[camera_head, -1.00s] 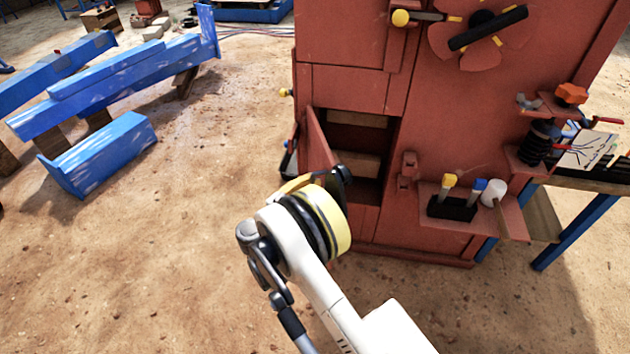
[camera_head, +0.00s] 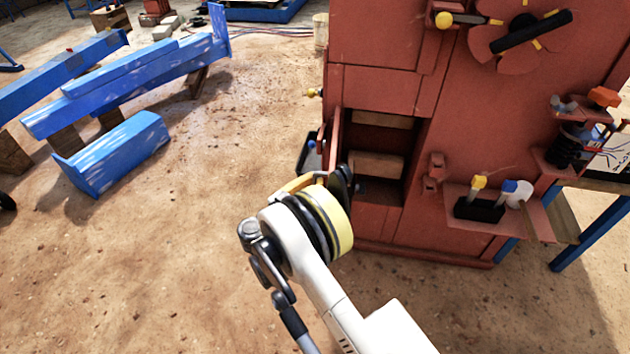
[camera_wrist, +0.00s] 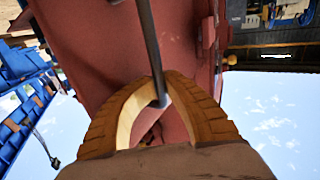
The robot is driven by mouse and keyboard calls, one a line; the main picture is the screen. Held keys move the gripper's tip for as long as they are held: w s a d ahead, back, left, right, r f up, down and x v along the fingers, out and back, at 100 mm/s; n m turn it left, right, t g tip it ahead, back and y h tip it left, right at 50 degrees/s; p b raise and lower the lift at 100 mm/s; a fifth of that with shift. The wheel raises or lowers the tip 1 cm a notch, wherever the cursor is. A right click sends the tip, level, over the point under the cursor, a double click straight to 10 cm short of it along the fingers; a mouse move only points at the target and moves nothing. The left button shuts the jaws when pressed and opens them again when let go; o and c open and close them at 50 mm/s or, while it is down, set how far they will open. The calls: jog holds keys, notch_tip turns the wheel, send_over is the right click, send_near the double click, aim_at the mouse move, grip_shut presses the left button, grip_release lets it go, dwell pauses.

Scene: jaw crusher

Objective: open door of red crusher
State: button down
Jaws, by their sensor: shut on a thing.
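The red crusher (camera_head: 378,82) stands upright right of centre in the head view. Its small lower door (camera_head: 334,142) is swung outward on the left side of the opening and shows nearly edge-on. The dark compartment (camera_head: 383,150) behind it is exposed, with a pale block inside. My gripper (camera_head: 342,182) is at the door's free side, its fingers mostly hidden by my wrist. In the wrist view my tan fingers (camera_wrist: 160,90) are shut around a dark metal handle bar (camera_wrist: 150,45), with red panel surface behind it.
A small shelf (camera_head: 530,226) with tools juts from the crusher at right. Blue beams (camera_head: 130,85) on wooden blocks and a loose blue beam (camera_head: 113,152) lie at left. The dirt ground (camera_head: 230,180) between them and the crusher is clear.

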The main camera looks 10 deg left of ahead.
jog(key=shift+s+a, duration=0.1)
jog(key=shift+a, duration=0.05)
jog(key=c, duration=1.5)
grip_release()
jog(key=shift+o, duration=0.2)
jog(key=v, duration=1.2)
jog(key=shift+a, duration=0.1)
